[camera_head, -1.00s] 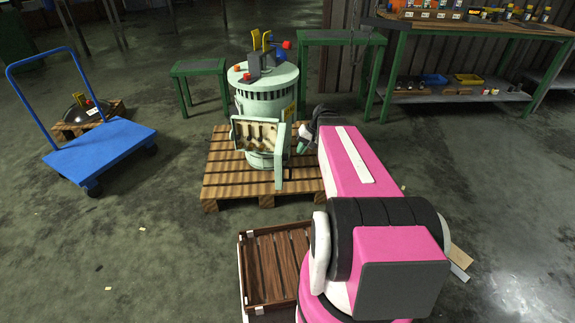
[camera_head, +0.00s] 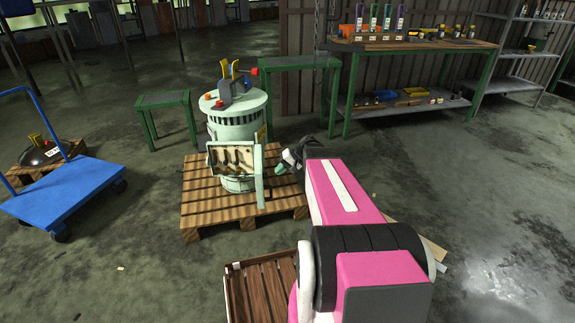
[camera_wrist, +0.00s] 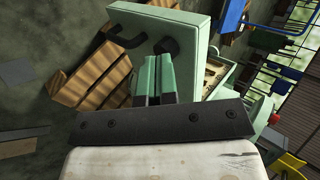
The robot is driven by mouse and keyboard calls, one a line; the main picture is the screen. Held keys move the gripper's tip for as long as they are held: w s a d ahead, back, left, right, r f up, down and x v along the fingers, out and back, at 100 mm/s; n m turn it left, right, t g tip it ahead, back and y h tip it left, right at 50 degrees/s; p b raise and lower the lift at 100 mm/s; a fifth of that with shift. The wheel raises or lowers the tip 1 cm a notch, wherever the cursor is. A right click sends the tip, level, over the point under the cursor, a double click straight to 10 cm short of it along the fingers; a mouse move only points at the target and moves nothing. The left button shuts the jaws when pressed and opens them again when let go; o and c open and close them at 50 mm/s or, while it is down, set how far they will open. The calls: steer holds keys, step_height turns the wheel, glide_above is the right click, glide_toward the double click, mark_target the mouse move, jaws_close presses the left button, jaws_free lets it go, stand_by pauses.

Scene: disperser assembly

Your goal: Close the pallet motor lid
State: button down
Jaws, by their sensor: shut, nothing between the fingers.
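The pale green motor (camera_head: 237,122) stands upright on a wooden pallet (camera_head: 199,200). Its terminal box (camera_head: 232,159) faces the front with its inside exposed. The lid (camera_head: 259,178) stands open at the box's right side, seen nearly edge-on. In the wrist view the lid (camera_wrist: 192,14) is a pale green panel with dark fittings, and part of the open box (camera_wrist: 214,76) shows behind it. My gripper (camera_head: 286,157) is right of the lid. In the wrist view its green fingers (camera_wrist: 153,72) are shut and empty, close to the lid; contact cannot be told.
A slatted wooden crate (camera_head: 262,288) lies in front of the pallet. A blue cart (camera_head: 68,188) stands at left. Green stands (camera_head: 165,101) and a workbench (camera_head: 412,45) are behind. Open floor lies to the right.

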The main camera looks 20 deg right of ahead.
mark_target(260, 176)
steer(key=shift+w+a+f, duration=0.15)
steer(key=shift+a+f, duration=0.05)
steer(key=shift+a, duration=0.65)
steer(key=shift+w+a+f, duration=0.15)
steer(key=shift+a, duration=0.7)
steer(key=shift+w+a+f, duration=0.15)
steer(key=shift+a+f, duration=0.05)
steer(key=shift+a, duration=0.65)
